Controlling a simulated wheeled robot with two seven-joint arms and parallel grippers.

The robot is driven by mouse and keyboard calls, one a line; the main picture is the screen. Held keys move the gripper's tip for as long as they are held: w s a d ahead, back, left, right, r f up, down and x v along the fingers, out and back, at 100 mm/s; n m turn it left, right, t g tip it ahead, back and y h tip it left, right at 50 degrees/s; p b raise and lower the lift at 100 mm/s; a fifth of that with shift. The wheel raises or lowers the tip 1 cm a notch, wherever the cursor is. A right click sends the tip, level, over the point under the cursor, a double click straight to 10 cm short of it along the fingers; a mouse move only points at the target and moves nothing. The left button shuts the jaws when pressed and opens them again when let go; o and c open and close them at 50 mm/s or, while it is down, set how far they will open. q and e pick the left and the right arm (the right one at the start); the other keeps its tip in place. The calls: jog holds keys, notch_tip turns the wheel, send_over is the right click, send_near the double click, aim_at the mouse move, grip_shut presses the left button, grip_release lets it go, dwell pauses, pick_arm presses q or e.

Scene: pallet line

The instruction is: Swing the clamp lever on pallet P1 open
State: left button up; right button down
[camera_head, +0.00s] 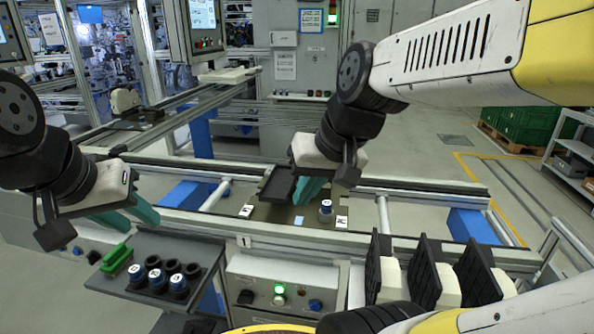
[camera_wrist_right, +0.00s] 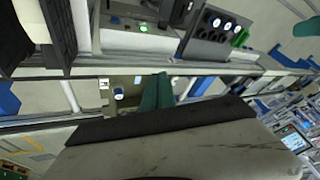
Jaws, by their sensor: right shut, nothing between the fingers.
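The pallet (camera_head: 285,213) lies on the line between the rails, with small white marker labels on it. My left gripper (camera_head: 130,220) is open and empty, left of the pallet, above the tray's far side.
A dark tray (camera_head: 205,262) holds several dark cylinders (camera_head: 155,275) and a green block (camera_head: 117,258). A control box (camera_head: 285,285) with a lit green button stands front centre. Black-faced fixtures (camera_head: 425,272) stand at front right.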

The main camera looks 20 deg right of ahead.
jog(key=w+d+f+m+g+y, duration=0.1)
jog(key=w+d+f+m+y, duration=0.25)
jog(key=w, duration=0.55)
jog(key=w+d+f+m+y, duration=0.2)
jog(key=w+d+f+y, duration=0.15)
jog(key=w, duration=0.45)
jog(key=w+d+f+m+t+y, duration=0.1)
jog(key=w+d+f+m+t, duration=0.25)
jog(key=d, duration=0.65)
jog(key=w+d+f+m+t+y, duration=0.1)
jog(key=w+d+f+m+t, duration=0.3)
jog(key=d, duration=0.5)
jog(key=shift+n+t, duration=0.55)
jog(key=shift+n, duration=0.05)
jog(key=x, duration=0.7)
jog(key=f+x, duration=0.1)
jog(key=x, duration=0.2)
jog(key=shift+w+d+f, duration=0.1)
jog(key=shift+w+d, duration=0.1)
jog(key=shift+w, duration=0.4)
jog(key=s, duration=0.1)
jog(key=s+a, duration=0.1)
jog(key=shift+s+r+h, duration=0.3)
jog(key=shift+s+a+r, duration=0.1)
jog(key=shift+s+a, duration=0.2)
jog(key=shift+s, duration=0.25)
